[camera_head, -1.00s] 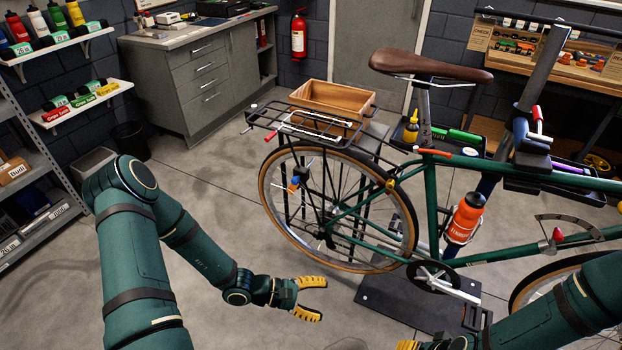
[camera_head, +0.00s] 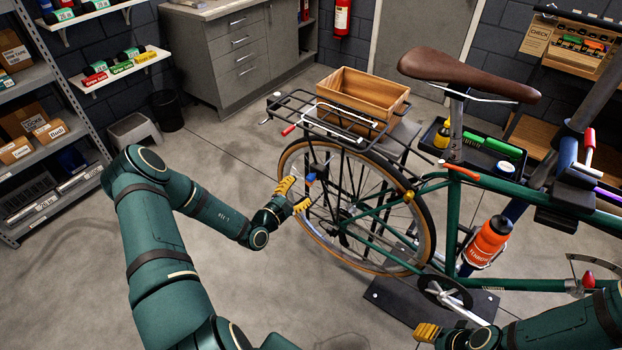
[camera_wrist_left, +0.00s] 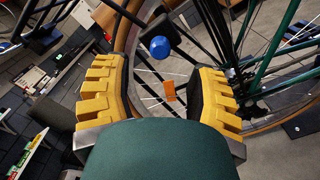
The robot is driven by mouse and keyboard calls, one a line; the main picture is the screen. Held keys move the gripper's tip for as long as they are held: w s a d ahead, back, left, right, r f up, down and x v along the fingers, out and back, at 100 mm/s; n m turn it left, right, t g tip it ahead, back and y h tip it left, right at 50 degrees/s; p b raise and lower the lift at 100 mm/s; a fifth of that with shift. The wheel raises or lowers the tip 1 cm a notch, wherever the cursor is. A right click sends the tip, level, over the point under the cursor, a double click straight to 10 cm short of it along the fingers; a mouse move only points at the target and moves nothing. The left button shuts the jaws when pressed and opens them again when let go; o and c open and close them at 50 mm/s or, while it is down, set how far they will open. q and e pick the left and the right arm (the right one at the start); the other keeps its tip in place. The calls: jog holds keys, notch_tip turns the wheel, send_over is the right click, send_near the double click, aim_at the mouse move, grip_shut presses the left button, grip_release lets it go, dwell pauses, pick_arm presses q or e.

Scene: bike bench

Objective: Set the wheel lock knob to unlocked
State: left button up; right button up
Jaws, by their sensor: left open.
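A blue round knob (camera_head: 311,177), which looks like the wheel lock knob, sits on a dark mount at the left side of the bike's rear wheel (camera_head: 426,230). In the left wrist view the knob (camera_wrist_left: 159,46) is on a black stem, ahead of and between my yellow fingers, apart from them. A small orange piece (camera_wrist_left: 168,90) shows beyond the gap; the knob's setting cannot be read. My left gripper (camera_head: 294,195) is open and empty, just left of the knob. My right gripper (camera_head: 427,332) shows only partly at the bottom edge; its opening is hidden.
A red-tipped lever (camera_head: 289,130) sticks out from the rack. Spokes and tire lie close behind the knob. The floor left of the wheel is clear.

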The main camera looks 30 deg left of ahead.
aim_at(309, 180)
pick_arm(q)
jog(key=w, duration=0.6)
jog(key=shift+w+d+b, duration=0.3)
jog(key=shift+w, duration=0.05)
grip_shut()
